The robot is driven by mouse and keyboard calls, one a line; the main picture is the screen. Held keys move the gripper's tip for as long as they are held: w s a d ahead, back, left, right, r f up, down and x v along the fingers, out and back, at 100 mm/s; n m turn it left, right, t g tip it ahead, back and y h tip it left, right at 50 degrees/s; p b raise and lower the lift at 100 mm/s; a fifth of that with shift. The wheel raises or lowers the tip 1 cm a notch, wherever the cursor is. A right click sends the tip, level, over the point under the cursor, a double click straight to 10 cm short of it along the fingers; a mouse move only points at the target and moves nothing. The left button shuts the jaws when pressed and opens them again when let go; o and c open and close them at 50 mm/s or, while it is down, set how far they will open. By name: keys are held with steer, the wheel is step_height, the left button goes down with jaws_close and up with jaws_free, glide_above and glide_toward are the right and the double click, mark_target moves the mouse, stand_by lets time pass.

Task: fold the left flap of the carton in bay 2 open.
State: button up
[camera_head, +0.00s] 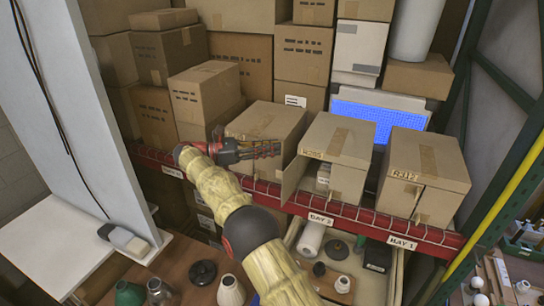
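The bay 2 carton (350,140) is the middle of three brown cartons on the red-edged shelf, above the BAY 2 label (321,219). Its left flap (293,179) stands swung out from the front toward the left. The front's left half is open, and a small pale item (323,178) shows inside. The right flap (347,184) lies across the right half of the front. My gripper (279,149) is left of the flap, in front of the left carton, pointing right. Its fingers look close together, but their gap is unclear. Contact with the flap cannot be told.
A left carton (266,120) and a right carton (428,158) flank the bay 2 carton. The red shelf beam (365,224) runs below them. A blue-lit panel (385,113) and stacked boxes stand behind. A white panel (75,100) rises at left. Lamp parts lie below the shelf.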

steer(key=shift+r, duration=0.25)
steer(key=shift+s, duration=0.1)
steer(key=shift+c, duration=0.4)
